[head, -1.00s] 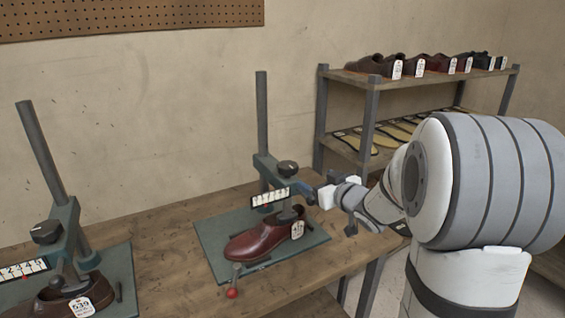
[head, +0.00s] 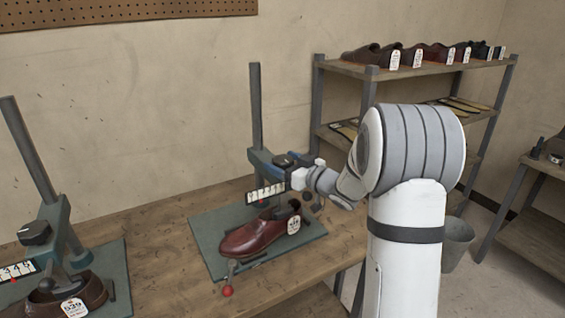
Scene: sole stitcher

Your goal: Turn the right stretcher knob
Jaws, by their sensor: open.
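The right stretcher stands on a green base plate (head: 213,250) with a dark post (head: 255,105). A brown-red shoe (head: 250,237) with a white tag is on this stretcher. My gripper (head: 298,165) is open, close at the knob from the right. Its fingers partly cover the knob, and I cannot tell whether they touch it.
The left stretcher, with its own black knob (head: 34,232) and tagged shoe (head: 67,297), stands on the same wooden bench (head: 165,235). A shelf rack (head: 318,110) with shoes stands behind my arm. A grey bucket (head: 453,243) and another table (head: 540,160) are at the right.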

